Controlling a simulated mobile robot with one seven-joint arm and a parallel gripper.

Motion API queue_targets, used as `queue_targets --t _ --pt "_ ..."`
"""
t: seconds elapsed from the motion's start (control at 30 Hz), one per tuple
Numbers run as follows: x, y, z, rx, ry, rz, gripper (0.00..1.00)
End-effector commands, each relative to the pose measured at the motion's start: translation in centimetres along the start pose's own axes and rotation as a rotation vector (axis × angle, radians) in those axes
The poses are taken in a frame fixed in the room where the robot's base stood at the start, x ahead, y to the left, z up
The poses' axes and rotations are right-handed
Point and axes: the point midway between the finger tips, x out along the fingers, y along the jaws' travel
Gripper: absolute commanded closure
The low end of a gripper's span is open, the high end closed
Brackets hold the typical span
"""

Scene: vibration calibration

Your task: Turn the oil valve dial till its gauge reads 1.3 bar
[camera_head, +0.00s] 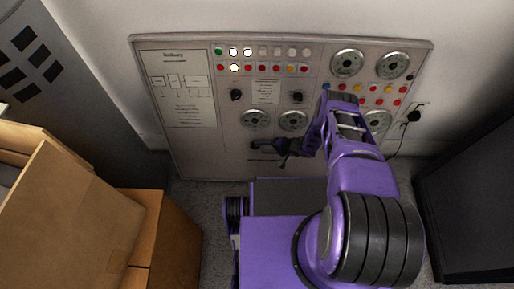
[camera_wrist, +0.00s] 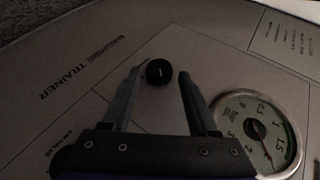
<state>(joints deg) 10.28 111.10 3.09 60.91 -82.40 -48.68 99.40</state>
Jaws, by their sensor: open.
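A small round black dial (camera_wrist: 158,72) with a pale mark sits on the panel in the wrist view, between the tips of my gripper (camera_wrist: 161,76). The jaws are apart, one finger on each side of the dial; I cannot tell whether either touches it. A round gauge (camera_wrist: 236,101) with a pale rim lies to the right, partly covered by my gripper. Its needle is dim and I cannot read it exactly. In the head view my gripper (camera_head: 270,149) is at the lower panel, below two gauges (camera_head: 255,119), and the dial cannot be told apart there.
The panel (camera_head: 207,150) carries rows of coloured lights, two black knobs (camera_head: 236,95) and larger gauges (camera_head: 348,63). Cardboard boxes (camera_head: 70,205) stand at left, a dark cabinet (camera_head: 470,200) at right. A black plug (camera_head: 413,116) with a cable is at the panel's right.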

Motion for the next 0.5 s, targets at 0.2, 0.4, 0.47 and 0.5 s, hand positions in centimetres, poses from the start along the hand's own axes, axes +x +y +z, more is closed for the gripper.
queue_targets --t 0.2,0.4,0.47,0.5 --pt "3.1 0.1 0.1 -0.002 -0.001 0.0 0.4" --pt "3.8 0.0 0.0 0.0 0.001 0.001 0.4" --pt "3.8 0.0 0.0 0.0 0.001 0.001 0.4" --pt "3.8 0.0 0.0 0.001 0.001 0.001 0.4"
